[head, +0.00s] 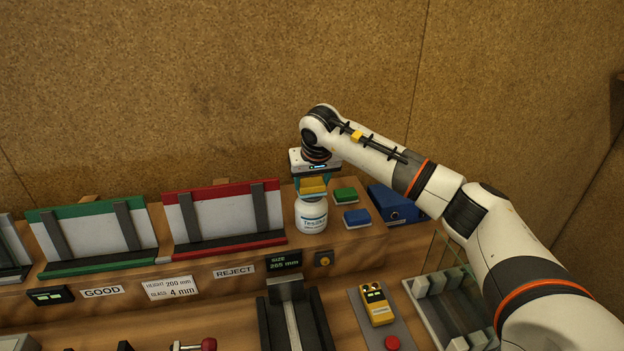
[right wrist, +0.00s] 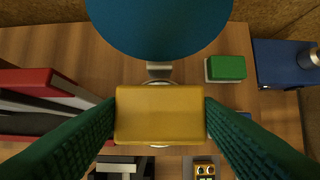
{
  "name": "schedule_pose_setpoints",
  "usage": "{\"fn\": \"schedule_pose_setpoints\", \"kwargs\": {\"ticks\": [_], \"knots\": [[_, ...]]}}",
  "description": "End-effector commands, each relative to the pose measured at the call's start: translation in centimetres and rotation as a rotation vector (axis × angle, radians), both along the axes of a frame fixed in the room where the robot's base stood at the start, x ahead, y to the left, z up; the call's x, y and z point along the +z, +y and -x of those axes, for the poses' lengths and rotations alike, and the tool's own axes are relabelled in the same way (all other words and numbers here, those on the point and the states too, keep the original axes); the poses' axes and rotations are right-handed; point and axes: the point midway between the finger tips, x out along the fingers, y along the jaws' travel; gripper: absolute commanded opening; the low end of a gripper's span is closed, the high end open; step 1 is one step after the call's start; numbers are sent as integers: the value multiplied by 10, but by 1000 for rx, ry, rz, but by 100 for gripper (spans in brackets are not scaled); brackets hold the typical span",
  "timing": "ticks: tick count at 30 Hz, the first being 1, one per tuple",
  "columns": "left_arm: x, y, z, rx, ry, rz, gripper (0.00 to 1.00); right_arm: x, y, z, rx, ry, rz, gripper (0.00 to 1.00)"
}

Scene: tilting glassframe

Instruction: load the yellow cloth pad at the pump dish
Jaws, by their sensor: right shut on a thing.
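My right gripper (head: 313,178) reaches down from above the back shelf. It is shut on the yellow cloth pad (head: 313,187), which is level between the two green fingers. The right wrist view shows the pad (right wrist: 160,115) with a finger at each side. The pump dish (head: 311,214), a white labelled bottle, stands upright directly under the pad. Its rim peeks out past the pad in the wrist view; its top is mostly hidden. I cannot tell whether pad and dish touch. My left gripper is not in view.
A green pad (head: 345,195) and a blue pad (head: 357,217) lie just right of the dish. The red rack (head: 224,217) and green rack (head: 92,235) stand to the left. A yellow device (head: 376,304) lies in front.

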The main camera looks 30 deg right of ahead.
Motion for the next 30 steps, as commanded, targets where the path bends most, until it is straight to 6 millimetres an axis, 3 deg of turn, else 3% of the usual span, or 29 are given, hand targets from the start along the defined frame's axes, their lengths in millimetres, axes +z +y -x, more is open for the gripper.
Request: {"fn": "schedule_pose_setpoints", "kwargs": {"ticks": [15,30], "knots": [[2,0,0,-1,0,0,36,1,0,1,1,3,1,39],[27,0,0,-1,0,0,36,41,0,0,0,0,0,39]]}}
